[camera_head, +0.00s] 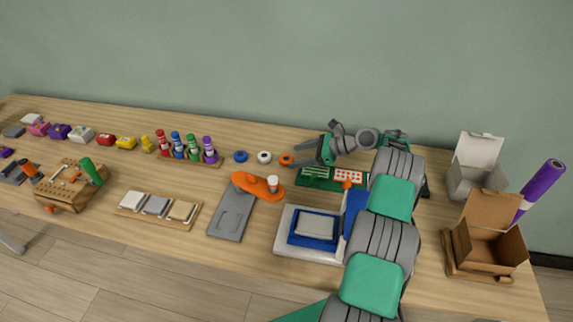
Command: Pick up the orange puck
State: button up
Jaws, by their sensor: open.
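The orange puck (286,159) lies on the wooden table near the back, at the right end of a short row with a white puck (264,157) and a blue puck (240,156). My gripper (301,156) is just to the right of the orange puck, its dark fingers pointing left toward it. The fingers are apart and I see nothing between them. At this size I cannot tell whether a fingertip touches the puck. My arm hides part of the table to the right.
In front are an orange tool (257,186), a grey tray (231,212) and a blue-and-white tray (288,240). A rack of coloured bottles (207,163) stands left of the pucks. Open boxes (487,243) stand at the right.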

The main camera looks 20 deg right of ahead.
aim_at(286, 159)
jog(key=x, duration=0.3)
jog(key=shift+w+a, duration=0.1)
jog(key=shift+a, duration=0.2)
jog(key=c, duration=1.4)
